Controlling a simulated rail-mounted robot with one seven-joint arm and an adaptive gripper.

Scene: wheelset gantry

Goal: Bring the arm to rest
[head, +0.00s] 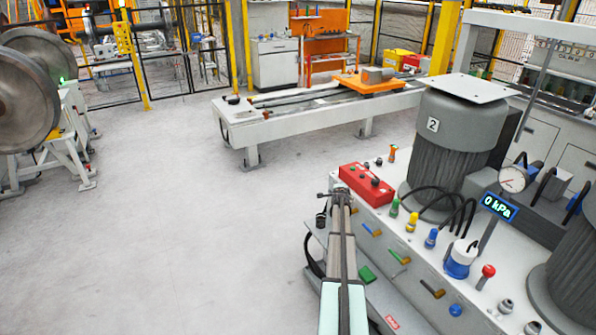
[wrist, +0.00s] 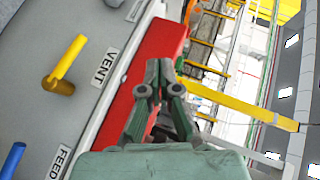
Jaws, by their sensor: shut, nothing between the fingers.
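My gripper (wrist: 160,68) shows in the wrist view. Its two dark green-grey fingers converge and are shut with nothing between them. Behind and beside the fingers in that view is a red box (wrist: 160,45); I cannot tell how much space lies between them. The red box (head: 366,186) also stands on the console's corner in the head view. I cannot make out the fingers clearly in the head view.
The console (head: 395,232) carries several coloured knobs and levers, a gauge (head: 512,179) and a 0 kPa display (head: 499,207). A yellow lever (wrist: 65,62) sits by the VENT label. A grey cylinder (head: 460,120) stands behind. Open floor (head: 180,220) lies left; wheelset (head: 25,90) beyond.

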